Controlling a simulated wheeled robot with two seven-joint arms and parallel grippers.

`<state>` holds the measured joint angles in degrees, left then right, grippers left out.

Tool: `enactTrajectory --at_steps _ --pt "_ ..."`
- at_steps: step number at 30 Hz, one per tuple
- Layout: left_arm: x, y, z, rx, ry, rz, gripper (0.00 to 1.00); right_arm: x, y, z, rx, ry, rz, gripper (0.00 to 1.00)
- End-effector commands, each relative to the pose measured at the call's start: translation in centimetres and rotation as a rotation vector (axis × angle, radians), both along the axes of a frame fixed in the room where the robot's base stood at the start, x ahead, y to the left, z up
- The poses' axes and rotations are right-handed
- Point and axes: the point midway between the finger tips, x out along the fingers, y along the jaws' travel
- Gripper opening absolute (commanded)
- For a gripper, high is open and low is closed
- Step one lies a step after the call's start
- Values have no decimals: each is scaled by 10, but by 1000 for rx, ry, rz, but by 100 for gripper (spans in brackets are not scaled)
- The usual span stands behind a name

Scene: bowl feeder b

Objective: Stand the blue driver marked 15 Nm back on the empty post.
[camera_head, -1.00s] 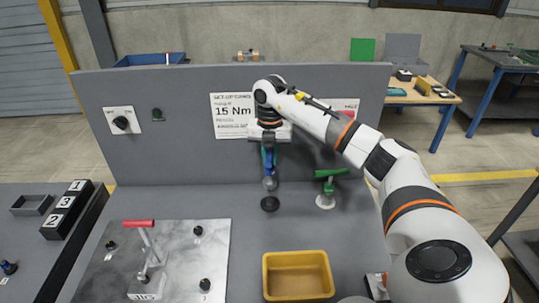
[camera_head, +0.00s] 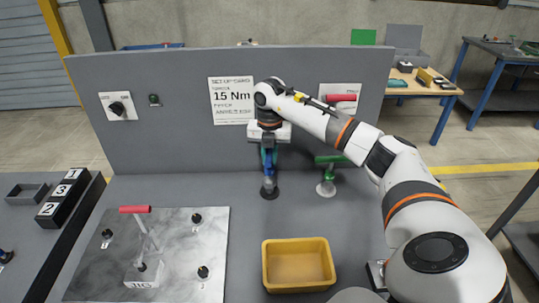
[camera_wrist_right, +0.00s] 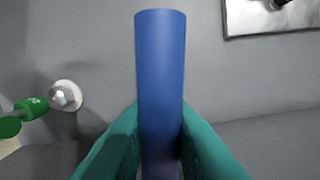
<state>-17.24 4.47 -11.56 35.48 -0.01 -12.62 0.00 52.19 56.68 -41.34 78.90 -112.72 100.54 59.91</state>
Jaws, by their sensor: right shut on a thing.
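The 15 Nm mark on the driver cannot be read. A card (camera_head: 232,100) on the back panel reads 15 Nm. My left gripper is not in view.
A green driver (camera_head: 328,172) stands on a pale post just right of the blue one, also at left in the wrist view (camera_wrist_right: 35,105). A yellow bin (camera_head: 298,243) is in front. A metal plate with a red-handled clamp (camera_head: 135,210) lies at left.

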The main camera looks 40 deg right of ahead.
Motion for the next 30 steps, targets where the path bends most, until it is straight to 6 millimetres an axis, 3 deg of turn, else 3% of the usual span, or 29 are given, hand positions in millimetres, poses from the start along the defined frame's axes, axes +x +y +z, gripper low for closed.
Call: enactTrajectory --at_steps 30 --pt "2 2 0 2 -3 2 0 0 0 -4 0 -1 0 0"
